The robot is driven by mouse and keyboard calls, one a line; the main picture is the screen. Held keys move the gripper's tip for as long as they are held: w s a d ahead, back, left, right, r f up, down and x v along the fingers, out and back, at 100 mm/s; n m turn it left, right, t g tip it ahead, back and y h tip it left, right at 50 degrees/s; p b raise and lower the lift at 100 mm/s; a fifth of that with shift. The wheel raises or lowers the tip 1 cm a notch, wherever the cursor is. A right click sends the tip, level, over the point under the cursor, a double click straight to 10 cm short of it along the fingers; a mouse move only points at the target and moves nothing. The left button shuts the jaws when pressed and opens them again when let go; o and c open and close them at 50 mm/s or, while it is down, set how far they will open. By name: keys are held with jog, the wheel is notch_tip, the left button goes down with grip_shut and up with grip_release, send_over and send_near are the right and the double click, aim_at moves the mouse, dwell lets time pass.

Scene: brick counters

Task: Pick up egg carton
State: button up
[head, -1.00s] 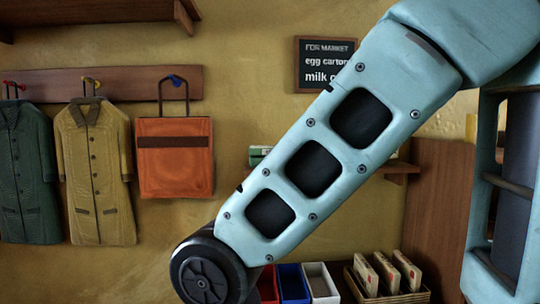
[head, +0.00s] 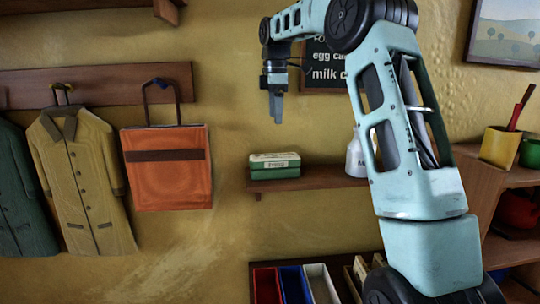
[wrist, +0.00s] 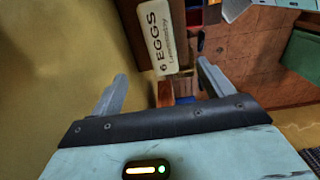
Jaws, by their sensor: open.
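The egg carton (head: 274,170) is a green box with a pale label on top. It sits on the small wall shelf in the head view. In the wrist view its pale label reading "6 EGGS" (wrist: 160,35) shows at the top, beyond and between my fingertips. My gripper (head: 277,118) points down above the carton in the head view, with a clear gap between them. In the wrist view my gripper (wrist: 162,78) has its two fingers wide apart with nothing between them.
A white bottle (head: 357,157) stands on the wooden shelf (head: 310,181), right of the carton and partly behind my arm. Red, blue and white bins (head: 318,284) are below. An orange bag (head: 167,170) and coats hang at left. A sign (head: 325,75) is behind my arm.

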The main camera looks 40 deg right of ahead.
aim_at(275, 155)
notch_tip(275, 155, down, 12)
jog(key=p, duration=0.3)
jog(key=shift+f+p, duration=0.55)
jog(key=shift+p, duration=0.1)
jog(key=shift+a+f+p, duration=0.1)
jog(key=shift+f+p, duration=0.8)
jog(key=shift+f, duration=1.15)
jog(key=c, duration=1.1)
